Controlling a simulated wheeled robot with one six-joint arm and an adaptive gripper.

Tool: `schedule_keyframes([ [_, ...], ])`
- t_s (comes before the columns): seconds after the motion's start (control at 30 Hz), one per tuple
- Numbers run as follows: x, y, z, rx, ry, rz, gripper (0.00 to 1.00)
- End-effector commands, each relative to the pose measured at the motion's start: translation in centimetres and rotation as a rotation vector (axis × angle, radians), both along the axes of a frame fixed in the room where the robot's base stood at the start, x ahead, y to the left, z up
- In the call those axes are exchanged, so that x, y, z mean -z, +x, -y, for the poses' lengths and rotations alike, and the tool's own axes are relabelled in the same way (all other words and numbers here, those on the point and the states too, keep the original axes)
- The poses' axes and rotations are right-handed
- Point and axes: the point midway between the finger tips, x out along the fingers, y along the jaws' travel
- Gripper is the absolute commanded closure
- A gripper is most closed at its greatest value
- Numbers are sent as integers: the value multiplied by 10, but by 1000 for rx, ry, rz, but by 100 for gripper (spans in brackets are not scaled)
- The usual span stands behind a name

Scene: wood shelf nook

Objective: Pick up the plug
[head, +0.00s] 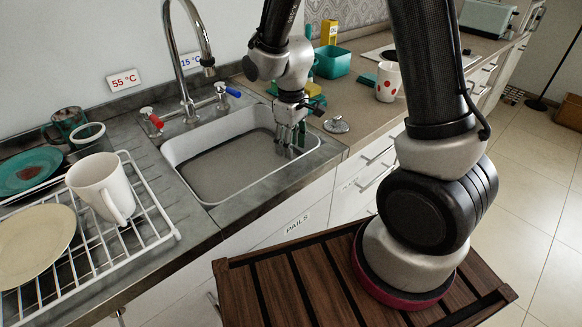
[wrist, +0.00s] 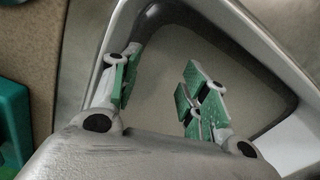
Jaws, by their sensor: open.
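A round silver metal piece with a raised middle, which looks like the sink plug (head: 336,125), lies on the counter just right of the sink in the head view. My gripper (head: 291,137) points down over the right end of the sink, to the left of the plug and apart from it. In the wrist view my gripper (wrist: 160,88) shows its two green-padded fingers spread apart with nothing between them. The plug does not show in the wrist view.
The white-rimmed sink (head: 176,152) lies below my gripper, with a tall tap (head: 187,70) at its back. A dish rack (head: 145,205) with a white mug (head: 101,186) stands left. A spotted mug (head: 388,82) and teal container (head: 332,61) stand behind the plug.

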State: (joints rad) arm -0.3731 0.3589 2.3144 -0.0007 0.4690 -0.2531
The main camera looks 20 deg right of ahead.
Motion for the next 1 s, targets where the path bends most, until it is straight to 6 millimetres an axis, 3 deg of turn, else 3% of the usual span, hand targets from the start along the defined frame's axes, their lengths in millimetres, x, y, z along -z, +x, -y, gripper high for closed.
schedule_keyframes([
  [0.4, 59, -1, -1, 2, 0, -2, 55],
  [0.7, 64, 0, -1, 2, 1, 1, 55],
  [0.93, 64, 0, -1, 2, 1, 1, 97],
  [1.0, 64, 0, -1, 2, 1, 1, 100],
])
